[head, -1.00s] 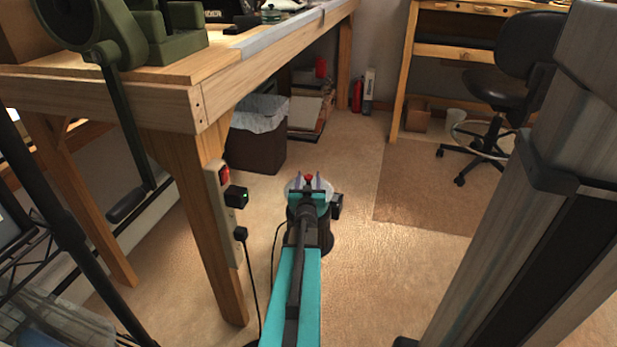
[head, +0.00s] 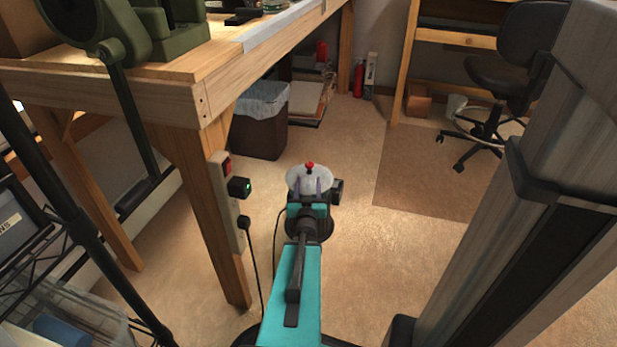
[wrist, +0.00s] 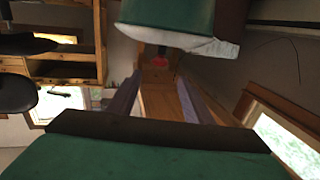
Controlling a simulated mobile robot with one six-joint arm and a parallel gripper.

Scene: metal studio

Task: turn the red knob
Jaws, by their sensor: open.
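The red knob (head: 309,166) is small and shows in the head view at the upper middle of a pale round disc (head: 297,173), with a dark spot just under it. My gripper (head: 306,187) is open, its two purplish fingers apart in front of the disc. The knob appears just beyond the fingertips, about centred between them, and is not gripped. The gap in depth is hard to judge. In the wrist view my gripper (wrist: 160,98) shows both fingers spread, with a small red patch (wrist: 158,62) between them; I cannot tell if it is the knob.
A wooden workbench (head: 150,100) with a leg (head: 215,225) stands at left, carrying a power strip (head: 232,210) with a hanging cable. A dark lined bin (head: 258,135) is under it. A black chair (head: 500,80) stands back right. Carpet right of my arm is open.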

